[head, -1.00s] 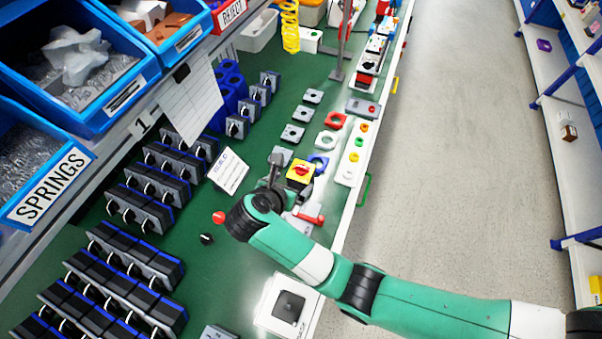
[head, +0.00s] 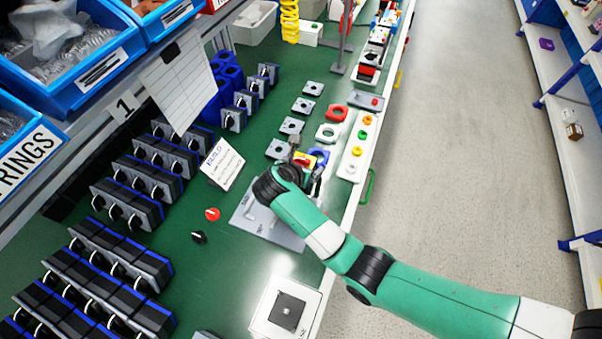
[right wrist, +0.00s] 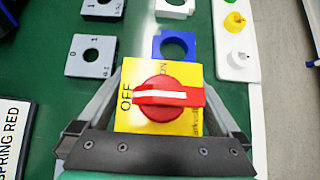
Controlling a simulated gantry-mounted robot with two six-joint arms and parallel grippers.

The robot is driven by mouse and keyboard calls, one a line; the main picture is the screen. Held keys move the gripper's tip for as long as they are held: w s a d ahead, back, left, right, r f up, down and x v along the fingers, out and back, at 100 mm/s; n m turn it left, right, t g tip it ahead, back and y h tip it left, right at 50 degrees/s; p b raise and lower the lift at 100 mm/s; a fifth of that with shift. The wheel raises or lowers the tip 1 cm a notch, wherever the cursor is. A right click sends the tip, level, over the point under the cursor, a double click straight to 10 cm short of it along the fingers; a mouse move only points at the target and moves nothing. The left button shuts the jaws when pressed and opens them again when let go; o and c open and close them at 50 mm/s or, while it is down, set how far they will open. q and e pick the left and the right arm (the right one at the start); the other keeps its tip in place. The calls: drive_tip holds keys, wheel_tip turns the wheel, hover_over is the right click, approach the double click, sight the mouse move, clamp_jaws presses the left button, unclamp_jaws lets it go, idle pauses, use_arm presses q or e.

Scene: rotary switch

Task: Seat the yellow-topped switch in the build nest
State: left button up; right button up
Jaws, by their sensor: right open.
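The yellow-topped switch (right wrist: 193,125) has a yellow plate marked OFF and ON under a red knob (right wrist: 168,98) with a white stripe. In the head view the switch (head: 311,153) is partly hidden by my right gripper (head: 303,172). In the right wrist view my right gripper (right wrist: 162,95) is open, with fingers on either side of the plate; contact is unclear. A white block with a grey top and dark centre (head: 288,308) lies near the front edge. A BUILD card (head: 222,164) stands left of the arm. Which fixture is the build nest is unclear. My left gripper is not in view.
A grey plate (head: 250,212) lies beneath my right arm. Grey square plates (head: 291,126), a blue ring plate (right wrist: 175,46) and a white strip with coloured buttons (head: 357,150) lie beyond the switch. Rows of dark switch bodies (head: 125,205) fill the left. Red (head: 212,214) and black knobs lie loose.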

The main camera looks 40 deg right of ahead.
sight(302, 158)
drive_tip(key=shift+r, duration=0.1)
clamp_jaws()
wheel_tip(302, 158, up, 4)
drive_tip(key=p, duration=0.3)
drive_tip(key=shift+s+a+r, duration=0.1)
drive_tip(key=shift+r, duration=0.05)
drive_tip(key=s+r+p, duration=0.1)
drive_tip(key=s+a+r+p, duration=0.1)
drive_tip(key=r, duration=0.1)
drive_tip(key=s+a+r+p, duration=0.1)
drive_tip(key=shift+s+r, duration=0.1)
drive_tip(key=shift+r, duration=0.25)
drive_tip(key=s+a+r+p, duration=0.4)
drive_tip(key=s+a+p, duration=0.1)
drive_tip(key=s, duration=0.3)
drive_tip(key=shift+s+p, duration=0.35)
drive_tip(key=shift+p, duration=0.05)
